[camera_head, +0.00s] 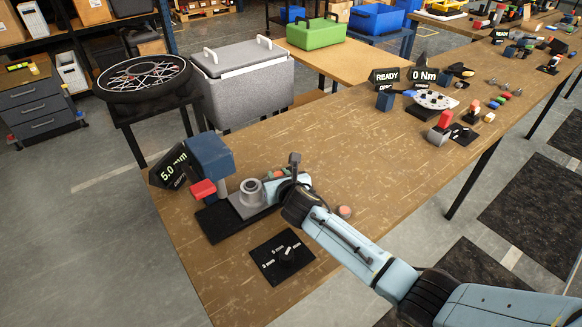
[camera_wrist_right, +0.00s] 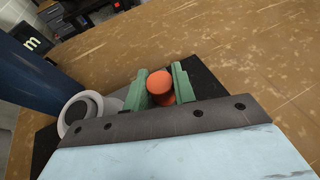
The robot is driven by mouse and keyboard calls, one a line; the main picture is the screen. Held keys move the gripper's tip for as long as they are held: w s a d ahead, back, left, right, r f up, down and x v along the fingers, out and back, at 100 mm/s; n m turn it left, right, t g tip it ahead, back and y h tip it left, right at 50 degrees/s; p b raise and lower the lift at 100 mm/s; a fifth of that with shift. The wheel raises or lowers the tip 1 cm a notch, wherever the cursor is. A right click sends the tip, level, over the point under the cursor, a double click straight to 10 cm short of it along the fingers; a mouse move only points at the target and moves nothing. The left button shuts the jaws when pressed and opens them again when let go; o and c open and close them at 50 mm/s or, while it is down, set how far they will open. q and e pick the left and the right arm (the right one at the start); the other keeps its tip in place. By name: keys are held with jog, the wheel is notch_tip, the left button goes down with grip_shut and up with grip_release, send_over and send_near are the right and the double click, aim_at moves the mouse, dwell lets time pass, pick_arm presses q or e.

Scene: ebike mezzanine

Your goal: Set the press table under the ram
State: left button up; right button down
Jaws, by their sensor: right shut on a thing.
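The press stands at the near left end of the wooden bench. It has a blue head (camera_head: 211,155) with a red part (camera_head: 203,189) at its front, on a black base (camera_head: 222,222). The grey press table, carrying a grey ring-shaped part (camera_head: 251,192), sits on the base to the right of the head. My right gripper (camera_head: 277,174) is beside the table's right side. In the right wrist view its green fingers (camera_wrist_right: 161,86) are closed around an orange-red knob (camera_wrist_right: 160,84). The ring-shaped part (camera_wrist_right: 77,112) shows left of them. My left gripper is out of view.
A display (camera_head: 174,168) reads 5.0 mm. A black dial plate (camera_head: 282,256) lies in front of the press, and a small round reddish piece (camera_head: 344,211) lies right of my wrist. Further along the bench are a READY display (camera_head: 384,75) and small parts. The bench middle is clear.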

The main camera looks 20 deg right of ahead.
aim_at(255, 194)
jog(key=s+a, duration=0.1)
jog(key=a, duration=0.1)
jog(key=s+a, duration=0.1)
jog(key=a, duration=0.2)
jog(key=s+a, duration=0.1)
jog(key=a, duration=0.1)
jog(key=shift+a+f+p, duration=0.1)
jog(key=shift+a+p, duration=0.2)
jog(key=shift+p, duration=0.1)
jog(key=c, duration=1.1)
grip_release()
jog(key=shift+a, duration=0.1)
jog(key=shift+c, duration=0.2)
jog(key=shift+s+r, duration=0.15)
jog(key=shift+r, duration=0.05)
jog(key=p+v, duration=0.3)
jog(key=v, duration=1)
